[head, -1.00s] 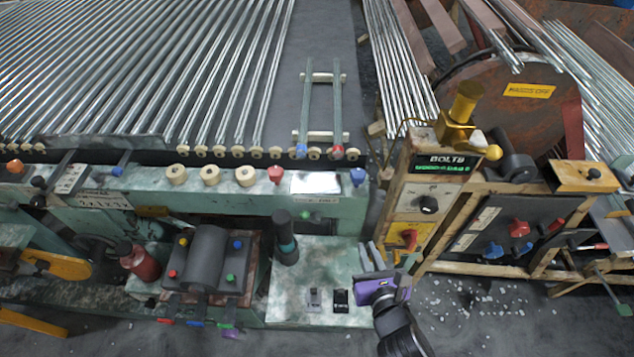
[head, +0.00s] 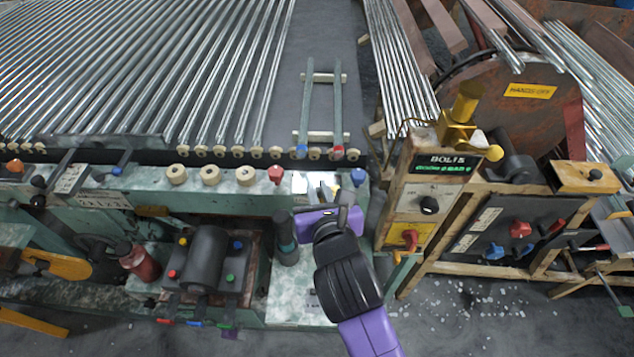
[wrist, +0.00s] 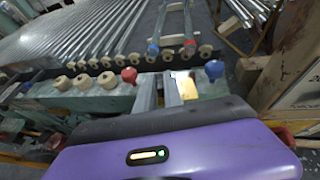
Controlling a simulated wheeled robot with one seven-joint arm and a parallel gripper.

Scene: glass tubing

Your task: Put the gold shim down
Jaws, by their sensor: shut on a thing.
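My gripper (head: 322,192) is over the front ledge of the green machine, at the small white plate (head: 299,184). It is shut on the gold shim. In the wrist view the two grey fingers (wrist: 160,92) point forward, and the gold shim (wrist: 187,85) shows as a small gold patch at the right finger, in front of the plate's place. The shim is small and mostly hidden by the fingers in the head view. I cannot tell whether it touches the plate.
A red knob (head: 275,174) stands left of the plate and a blue knob (head: 358,176) right of it. Several cream rings (head: 210,175) line the ledge further left. A dark upright cylinder (head: 284,240) stands below my gripper's left. The wooden control post (head: 415,200) is at the right.

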